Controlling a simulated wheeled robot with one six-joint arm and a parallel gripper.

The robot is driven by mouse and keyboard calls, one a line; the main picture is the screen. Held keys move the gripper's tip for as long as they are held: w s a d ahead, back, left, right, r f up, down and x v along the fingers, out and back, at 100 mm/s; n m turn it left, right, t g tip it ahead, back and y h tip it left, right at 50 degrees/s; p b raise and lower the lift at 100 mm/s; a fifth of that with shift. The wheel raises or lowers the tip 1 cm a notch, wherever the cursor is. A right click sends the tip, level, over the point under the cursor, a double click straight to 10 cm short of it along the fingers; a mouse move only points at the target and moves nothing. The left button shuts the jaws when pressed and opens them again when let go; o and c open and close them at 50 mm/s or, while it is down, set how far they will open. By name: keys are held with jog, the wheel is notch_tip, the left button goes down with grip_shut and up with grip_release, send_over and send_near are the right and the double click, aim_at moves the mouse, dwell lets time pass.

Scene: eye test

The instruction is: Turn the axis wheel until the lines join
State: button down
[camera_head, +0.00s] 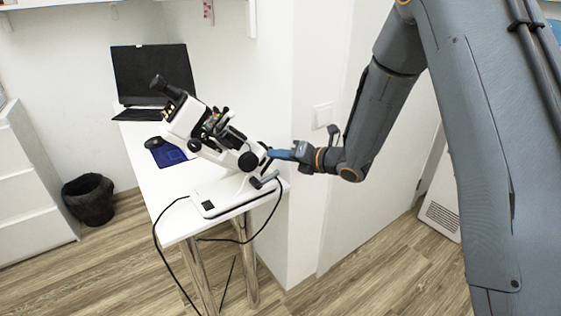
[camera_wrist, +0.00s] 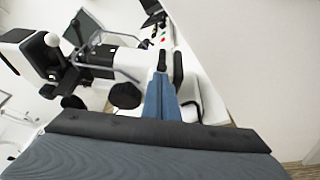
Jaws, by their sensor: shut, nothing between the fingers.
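A white and black eye instrument (camera_head: 205,130) stands tilted on its white base (camera_head: 228,194) on the table. It also shows in the wrist view (camera_wrist: 128,62). A round black knob (camera_head: 248,161) sits on its side, and a black knob (camera_wrist: 126,95) shows just left of my fingers in the wrist view. I cannot tell which part is the axis wheel. My gripper (camera_head: 271,154), with blue fingers, reaches in from the right. It is shut and empty, and its fingertips (camera_wrist: 160,78) are close to the instrument; I cannot tell whether they touch. The lines are not visible.
The white table (camera_head: 143,136) also holds an open laptop (camera_head: 153,74) and a mouse (camera_head: 154,142) at the back. Black cables hang off its near edge. A wall corner stands right behind the table. A black bin (camera_head: 89,199) and white drawers (camera_head: 30,190) are at left.

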jog(key=shift+w+d+r, duration=0.1)
jog(key=shift+w, duration=0.05)
dwell(0.3)
jog(key=s+d+r+m+h+p, duration=0.1)
jog(key=s+d+m+h, duration=0.35)
jog(key=d+m, duration=0.6)
jog(key=s+d+r+m+h+p, duration=0.15)
jog(key=s+d+m+h, duration=0.35)
jog(key=d+m, duration=0.55)
jog(key=s+d+m+g+h, duration=0.1)
jog(key=s+m+g, duration=0.3)
jog(key=s+m, duration=0.4)
jog(key=s+d+f+m+g+h, duration=0.1)
jog(key=s+d+m+g, duration=0.2)
jog(key=s+m, duration=0.5)
jog(key=s+g, duration=0.1)
jog(key=s, duration=0.7)
jog(key=shift+s+f+m+h, duration=0.2)
jog(key=shift+s+m+h, duration=0.15)
jog(key=shift+s+m, duration=0.05)
